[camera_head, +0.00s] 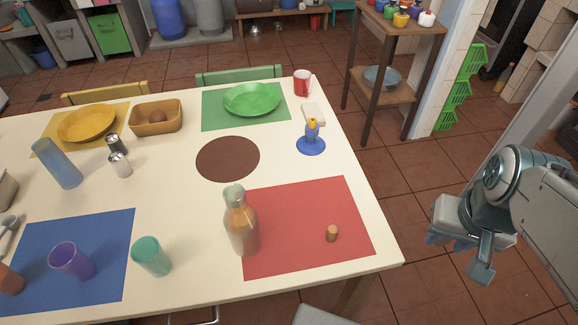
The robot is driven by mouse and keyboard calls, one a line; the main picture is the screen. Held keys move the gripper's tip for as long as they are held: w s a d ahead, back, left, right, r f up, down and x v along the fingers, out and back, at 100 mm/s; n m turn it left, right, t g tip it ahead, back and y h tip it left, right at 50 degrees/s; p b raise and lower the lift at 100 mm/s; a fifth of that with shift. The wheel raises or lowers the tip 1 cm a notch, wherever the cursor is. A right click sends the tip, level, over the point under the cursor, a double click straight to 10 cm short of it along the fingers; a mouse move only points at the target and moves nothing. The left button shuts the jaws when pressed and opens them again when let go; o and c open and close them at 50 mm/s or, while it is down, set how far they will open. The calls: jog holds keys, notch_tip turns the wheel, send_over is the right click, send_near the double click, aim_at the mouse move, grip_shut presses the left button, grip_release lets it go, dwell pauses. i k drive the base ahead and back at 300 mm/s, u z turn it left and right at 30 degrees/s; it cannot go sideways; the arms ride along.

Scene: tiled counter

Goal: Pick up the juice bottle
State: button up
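The juice bottle (242,222) is a clear bottle with orange-brown contents and a greyish top. It stands upright at the left edge of the red placemat (300,205), near the front of the white table. My gripper (458,257) is at the right, off the table's edge and well apart from the bottle. Its fingers point downward and look spread apart, with nothing seen between them.
A small brown cork-like piece (332,233) lies on the red placemat. A teal cup (151,256) stands left of the bottle, and a purple cup (72,261) is farther left. A blue candle holder (311,143) stands behind. The table's right edge (372,190) lies between gripper and bottle.

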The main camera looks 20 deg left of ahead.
aim_at(241, 222)
jog(key=k, duration=0.45)
jog(key=u, duration=1.25)
jog(key=i, duration=0.45)
jog(key=u, duration=0.35)
jog(key=k, duration=0.35)
